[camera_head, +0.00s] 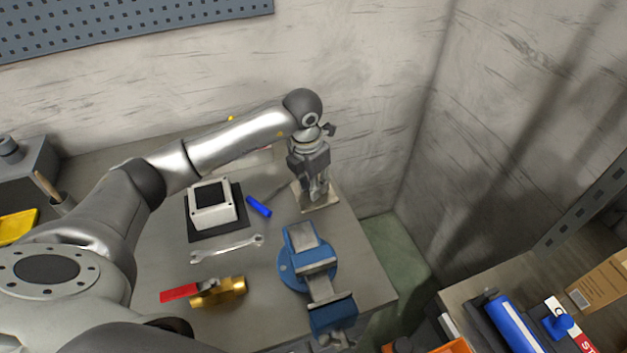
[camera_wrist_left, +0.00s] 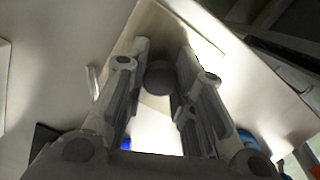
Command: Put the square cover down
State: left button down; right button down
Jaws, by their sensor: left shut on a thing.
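The square cover (camera_head: 330,204) is a flat beige plate under my left gripper (camera_head: 316,192), near the back right corner of the workbench. In the left wrist view, the cover (camera_wrist_left: 152,32) spreads out below the fingers, with a dark round knob (camera_wrist_left: 159,79) between them. My left gripper is shut on the cover and points down. I cannot tell whether the plate touches the bench or hangs just above it. An open white square housing (camera_head: 228,211) with a dark inside sits on a black mat (camera_head: 216,233), left of the cover. My right gripper is not in view.
A blue cylinder (camera_head: 259,206) lies between the housing and the cover. A wrench (camera_head: 228,249), a brass valve (camera_head: 219,292) with a red handle and a blue vise (camera_head: 303,258) are nearer the front. The bench (camera_head: 266,234) has some bare room between these.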

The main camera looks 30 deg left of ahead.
pick_arm(q)
jog(key=shift+f, duration=0.1)
jog(key=c, duration=1.2)
grip_release()
jog(key=shift+r, duration=0.25)
notch_tip(320, 180, up, 12)
jog(key=s+b, duration=0.1)
jog(key=b, duration=0.1)
jog(key=shift+s+a+f, duration=0.15)
jog(key=shift+s+a, duration=0.05)
jog(key=shift+s, duration=0.05)
